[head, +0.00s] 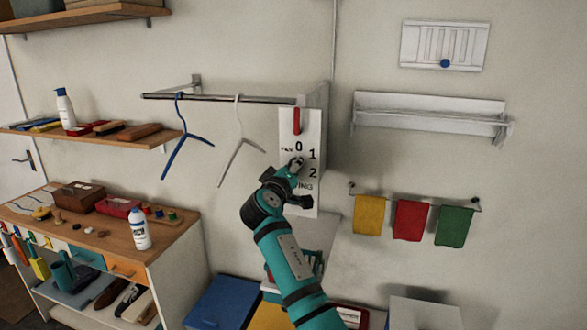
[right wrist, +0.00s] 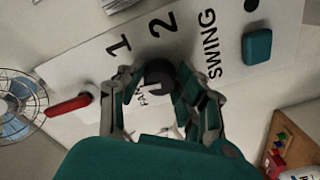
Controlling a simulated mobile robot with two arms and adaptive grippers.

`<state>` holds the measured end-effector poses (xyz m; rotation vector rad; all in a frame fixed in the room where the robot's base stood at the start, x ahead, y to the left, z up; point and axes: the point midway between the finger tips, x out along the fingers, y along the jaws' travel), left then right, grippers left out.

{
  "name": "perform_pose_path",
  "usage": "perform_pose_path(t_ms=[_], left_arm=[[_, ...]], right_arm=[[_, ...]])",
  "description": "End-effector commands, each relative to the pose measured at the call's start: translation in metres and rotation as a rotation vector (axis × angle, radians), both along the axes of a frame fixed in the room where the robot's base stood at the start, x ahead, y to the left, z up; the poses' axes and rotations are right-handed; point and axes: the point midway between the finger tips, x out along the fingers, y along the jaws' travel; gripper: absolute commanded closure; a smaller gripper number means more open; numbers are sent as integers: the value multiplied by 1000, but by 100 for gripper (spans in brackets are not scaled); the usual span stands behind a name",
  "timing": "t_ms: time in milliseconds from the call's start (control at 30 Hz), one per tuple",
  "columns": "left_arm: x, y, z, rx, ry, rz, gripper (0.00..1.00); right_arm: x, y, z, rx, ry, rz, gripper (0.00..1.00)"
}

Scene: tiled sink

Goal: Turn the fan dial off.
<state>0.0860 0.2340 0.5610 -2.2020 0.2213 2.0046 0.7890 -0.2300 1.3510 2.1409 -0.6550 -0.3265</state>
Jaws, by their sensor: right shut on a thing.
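The white control panel (head: 287,132) hangs on the wall below the rail. It bears a red lever (head: 297,121), the word FAN and the numbers 0, 1 and 2. My right gripper (head: 297,166) is at the panel beside these numbers. In the right wrist view, its fingers (right wrist: 155,98) are shut on the round dark fan dial (right wrist: 159,73), one finger on each side. The fingers hide part of the dial and the FAN label, so I cannot tell which number it points to. The word SWING and a teal button (right wrist: 257,46) show on the panel. My left gripper is not in view.
A blue hanger (head: 180,135) and a white hanger (head: 238,140) hang from the rail left of the panel. A wire-guarded fan (right wrist: 18,112) shows at the left in the right wrist view. Coloured cloths (head: 410,220) hang at right. A wooden-topped cabinet (head: 105,238) stands at left.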

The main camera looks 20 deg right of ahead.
Motion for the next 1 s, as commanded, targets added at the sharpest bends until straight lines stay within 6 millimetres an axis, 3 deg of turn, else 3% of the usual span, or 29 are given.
perform_pose_path(t_ms=[300,833,867,1000], left_arm=[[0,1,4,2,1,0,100],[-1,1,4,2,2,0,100],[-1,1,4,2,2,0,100],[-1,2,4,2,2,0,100]], right_arm=[[0,0,3,-99,62,1,97],[0,0,3,-119,74,1,98],[0,0,3,-119,74,1,63],[0,0,2,-118,74,1,44]])
